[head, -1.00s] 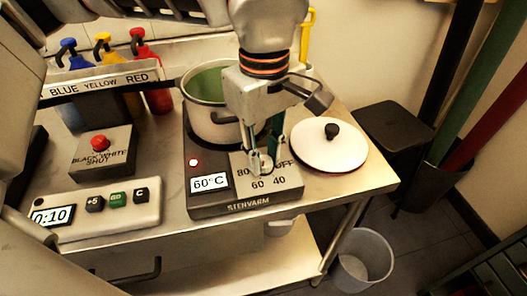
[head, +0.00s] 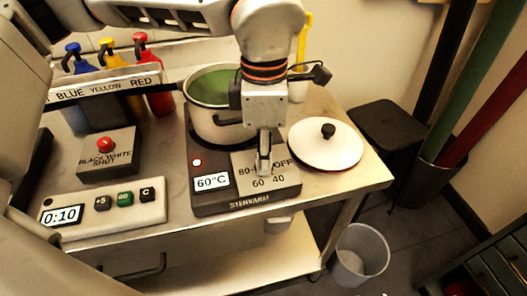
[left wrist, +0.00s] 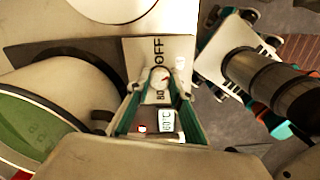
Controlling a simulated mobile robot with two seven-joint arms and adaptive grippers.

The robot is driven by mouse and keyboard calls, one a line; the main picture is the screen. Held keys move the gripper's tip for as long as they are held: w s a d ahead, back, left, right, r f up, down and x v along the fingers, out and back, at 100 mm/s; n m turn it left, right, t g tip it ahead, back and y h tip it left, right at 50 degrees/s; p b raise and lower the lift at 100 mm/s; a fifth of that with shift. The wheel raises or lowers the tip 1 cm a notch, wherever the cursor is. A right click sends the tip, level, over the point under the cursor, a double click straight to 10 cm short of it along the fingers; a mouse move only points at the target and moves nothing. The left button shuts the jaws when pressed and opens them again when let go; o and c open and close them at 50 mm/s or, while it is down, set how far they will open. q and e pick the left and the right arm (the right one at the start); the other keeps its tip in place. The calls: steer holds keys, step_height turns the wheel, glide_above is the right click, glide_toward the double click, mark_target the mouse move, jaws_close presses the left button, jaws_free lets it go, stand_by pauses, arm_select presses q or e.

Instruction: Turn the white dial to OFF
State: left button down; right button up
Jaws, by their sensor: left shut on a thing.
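The STENVARM hot plate (head: 215,200) stands on the steel table, its display reading 60°C with a red light lit. Its dial panel (head: 287,178) carries the marks 80, 60, 40 and OFF. My left gripper (head: 264,168) points down at this panel and is shut on the white dial, which it mostly hides in the head view. In the left wrist view the dial (left wrist: 160,78) sits between the two fingertips, with OFF and 80 printed beside it. A small red mark shows on the dial; its exact setting is unclear. My right gripper is not in view.
A pot (head: 212,128) with green contents stands on the plate behind the gripper. A white lid (head: 325,153) lies to the right. A timer box (head: 105,205) and red-button box (head: 106,160) stand left. A bin (head: 360,255) is on the floor.

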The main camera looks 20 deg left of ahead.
arm_select(q)
steer(key=n, duration=0.5)
steer(key=shift+n, duration=0.3)
steer(key=n, duration=0.5)
steer(key=shift+n, duration=0.4)
steer(key=shift+f, duration=0.1)
steer(key=c, duration=1.8)
jaws_free()
step_height(320, 180, up, 12)
steer(key=shift+r, duration=0.1)
